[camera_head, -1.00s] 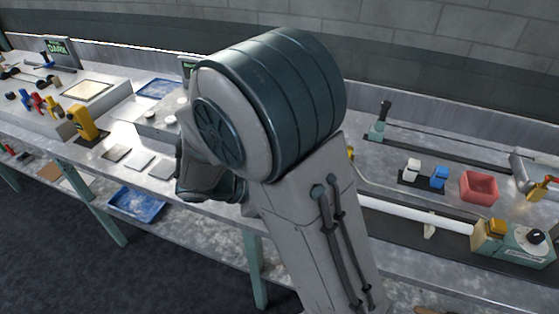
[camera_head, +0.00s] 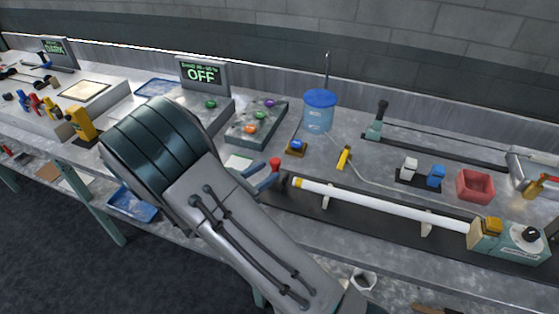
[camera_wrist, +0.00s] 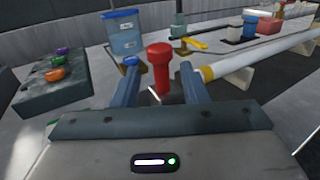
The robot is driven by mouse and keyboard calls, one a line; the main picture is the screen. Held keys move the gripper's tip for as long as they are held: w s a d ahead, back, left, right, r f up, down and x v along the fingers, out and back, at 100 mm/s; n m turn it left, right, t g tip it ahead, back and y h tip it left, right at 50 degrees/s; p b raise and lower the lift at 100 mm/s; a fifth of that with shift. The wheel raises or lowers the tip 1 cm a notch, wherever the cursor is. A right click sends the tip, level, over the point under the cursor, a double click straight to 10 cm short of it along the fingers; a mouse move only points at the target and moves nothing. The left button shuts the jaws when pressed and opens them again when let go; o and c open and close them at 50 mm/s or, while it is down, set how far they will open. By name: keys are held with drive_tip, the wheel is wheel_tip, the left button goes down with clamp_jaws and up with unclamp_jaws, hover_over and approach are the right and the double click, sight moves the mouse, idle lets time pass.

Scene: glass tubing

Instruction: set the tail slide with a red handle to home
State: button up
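The red handle (camera_head: 275,163) of the tail slide stands upright near the left end of the long white tube (camera_head: 370,205). In the wrist view the red handle (camera_wrist: 160,66) is a knob on a stem, standing between and slightly beyond my two blue fingertips. My gripper (camera_head: 266,181) is open around it, and the wrist view shows gaps between the handle and both fingers (camera_wrist: 160,88). The slide's dark body (camera_head: 284,184) is partly hidden by my gripper. The tube's yellow-banded end (camera_wrist: 207,74) lies just right of the handle.
Behind stand a blue-lidded water container (camera_head: 319,112), a tray of coloured knobs (camera_head: 256,124) and a display reading OFF (camera_head: 202,73). A yellow object (camera_head: 344,157) lies behind the tube. A green machine (camera_head: 508,241) is at the tube's right end.

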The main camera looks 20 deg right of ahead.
drive_tip(key=x, duration=0.6)
drive_tip(key=shift+p, duration=0.35)
